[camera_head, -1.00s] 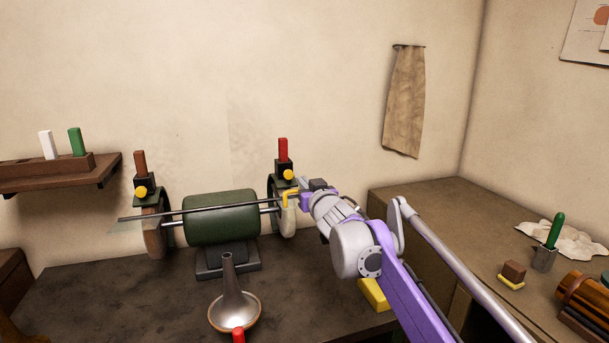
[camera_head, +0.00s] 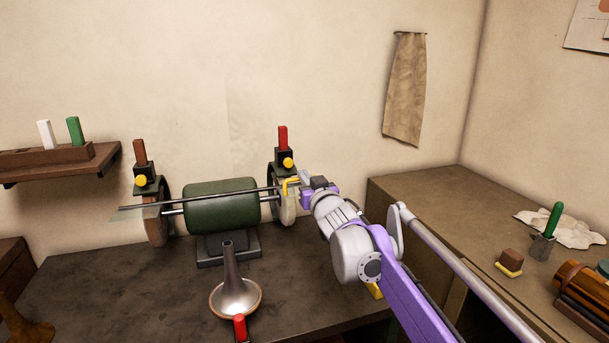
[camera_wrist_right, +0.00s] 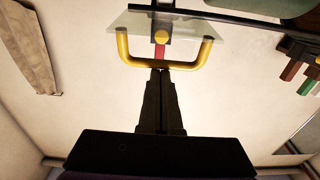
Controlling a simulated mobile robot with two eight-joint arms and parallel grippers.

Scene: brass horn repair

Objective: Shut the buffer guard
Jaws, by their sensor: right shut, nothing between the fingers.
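The buffer is a green motor (camera_head: 222,206) on a stand, with a wheel at each end. At the right wheel (camera_head: 285,207), a yellow handle (camera_head: 290,181) belongs to the guard. In the right wrist view the guard is a clear pane (camera_wrist_right: 188,28) with a U-shaped yellow handle (camera_wrist_right: 165,63). My right gripper (camera_head: 302,184) is shut and empty. In the wrist view its dark fingertips (camera_wrist_right: 161,72) are at the handle's crossbar; I cannot tell whether they touch. Another clear pane (camera_head: 126,214) shows by the left wheel (camera_head: 155,222). My left gripper is out of view.
A brass bell (camera_head: 236,296) stands on the dark bench in front of the motor, with a red-topped item (camera_head: 240,325) before it. A side bench (camera_head: 450,212) at right carries a green-handled tool (camera_head: 553,222) in a holder and a cloth (camera_head: 572,229). A wall shelf (camera_head: 70,165) is at left.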

